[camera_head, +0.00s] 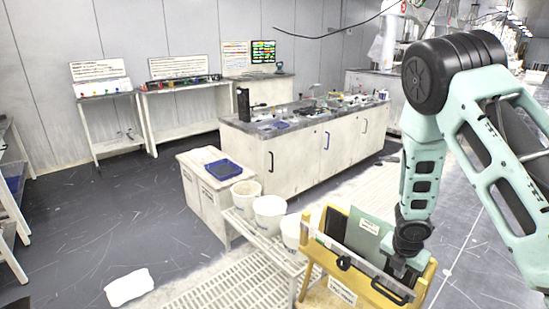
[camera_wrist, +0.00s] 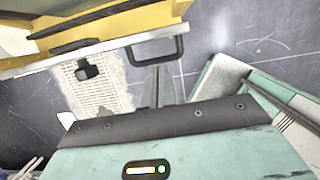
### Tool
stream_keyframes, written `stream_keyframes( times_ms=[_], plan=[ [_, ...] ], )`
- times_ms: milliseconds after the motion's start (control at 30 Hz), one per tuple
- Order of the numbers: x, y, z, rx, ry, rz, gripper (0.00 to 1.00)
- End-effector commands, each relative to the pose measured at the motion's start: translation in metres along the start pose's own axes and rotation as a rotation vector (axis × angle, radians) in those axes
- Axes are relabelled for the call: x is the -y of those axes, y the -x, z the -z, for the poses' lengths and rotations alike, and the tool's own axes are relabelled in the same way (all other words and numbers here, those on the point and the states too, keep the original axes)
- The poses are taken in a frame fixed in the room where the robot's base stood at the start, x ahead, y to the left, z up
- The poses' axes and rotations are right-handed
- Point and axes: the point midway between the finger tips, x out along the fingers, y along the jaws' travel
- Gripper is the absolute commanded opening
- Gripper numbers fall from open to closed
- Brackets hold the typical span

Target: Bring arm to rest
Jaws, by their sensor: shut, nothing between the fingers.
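My arm, pale green with black joints, reaches in from the right in the head view and bends down at the elbow. My gripper (camera_head: 397,268) points down at the right end of a yellow rack (camera_head: 422,287); its fingertips are hard to make out there. In the wrist view the grey fingers (camera_wrist: 158,86) are together, with nothing between them.
The yellow rack holds upright green panels (camera_head: 362,236). White buckets (camera_head: 270,213) stand on a bench left of it. A long white cabinet (camera_head: 300,158) and wall tables (camera_head: 183,112) are further back. Dark floor (camera_head: 90,215) at left is mostly open, with a white sheet (camera_head: 129,287) on it.

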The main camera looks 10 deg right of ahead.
Motion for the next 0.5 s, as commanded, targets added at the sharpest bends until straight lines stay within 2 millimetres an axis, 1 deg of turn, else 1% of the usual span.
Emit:
stream_keyframes(
  times_ms=[67, 167, 200, 267, 300, 367, 400, 467, 500],
  plan=[
    [-0.013, 0.017, 0.008, 0.005, -0.07, -0.022, 0.0],
    [-0.035, 0.053, 0.03, 0.004, -0.243, -0.054, 0.0],
    [-0.043, 0.072, 0.043, -0.002, -0.332, -0.067, 0.0],
    [-0.053, 0.102, 0.065, -0.019, -0.471, -0.08, 0.0],
    [-0.056, 0.122, 0.082, -0.034, -0.563, -0.082, 0.0],
    [-0.057, 0.152, 0.107, -0.061, -0.695, -0.08, 0.0],
    [-0.056, 0.171, 0.125, -0.081, -0.776, -0.072, 0.0],
    [-0.05, 0.199, 0.153, -0.113, -0.897, -0.055, 0.0],
    [-0.044, 0.217, 0.172, -0.134, -0.973, -0.039, 0.0]
  ],
)
